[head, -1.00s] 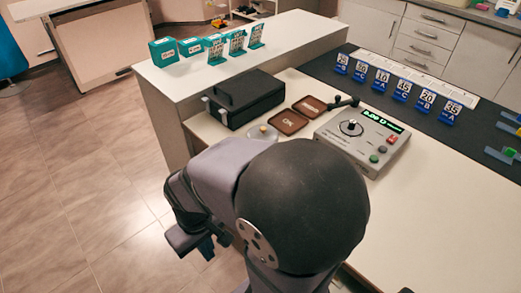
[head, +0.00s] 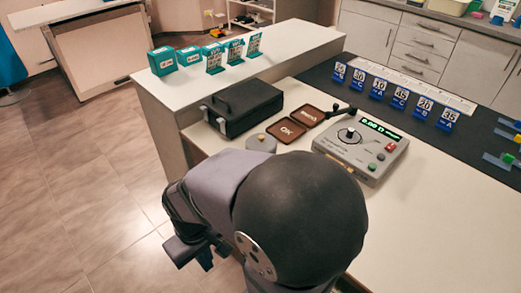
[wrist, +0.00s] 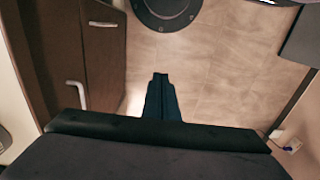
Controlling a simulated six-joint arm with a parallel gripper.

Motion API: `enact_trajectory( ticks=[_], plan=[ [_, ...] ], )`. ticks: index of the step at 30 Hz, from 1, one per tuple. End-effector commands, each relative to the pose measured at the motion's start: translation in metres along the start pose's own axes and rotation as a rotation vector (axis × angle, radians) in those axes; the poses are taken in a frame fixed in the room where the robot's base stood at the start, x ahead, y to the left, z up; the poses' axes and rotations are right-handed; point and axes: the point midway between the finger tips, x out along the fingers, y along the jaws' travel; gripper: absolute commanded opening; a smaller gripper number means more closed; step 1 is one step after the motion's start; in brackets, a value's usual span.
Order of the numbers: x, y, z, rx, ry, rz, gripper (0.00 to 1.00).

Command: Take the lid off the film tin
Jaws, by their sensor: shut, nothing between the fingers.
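A round grey tin with a small yellowish knob on top (head: 261,143) stands on the cream desk, just beyond my arm. I take it to be the film tin; it looks closed, and its near edge is close to my arm's outline. My gripper (head: 196,258) hangs low at the left of my arm, over the floor and away from the tin. In the wrist view my gripper (wrist: 160,77) shows its dark fingers together and empty, with floor beyond them. The tin does not show in the wrist view.
A black box (head: 243,107) stands behind the tin. Two brown trays (head: 287,131) and a grey device with a lit display (head: 361,146) are to its right. A raised white counter (head: 215,85) holds green boxes and cards. Blue number cards (head: 400,98) line a dark mat.

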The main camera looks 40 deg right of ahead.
Motion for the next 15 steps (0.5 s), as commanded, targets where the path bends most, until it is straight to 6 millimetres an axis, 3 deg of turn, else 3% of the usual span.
enact_trajectory(
  ticks=[5, 15],
  plan=[
    [0.0000, 0.0000, 0.0000, 0.000, 0.000, 0.000, 0.02],
    [0.0000, 0.0000, 0.0000, 0.000, 0.000, 0.000, 0.84]
  ],
)
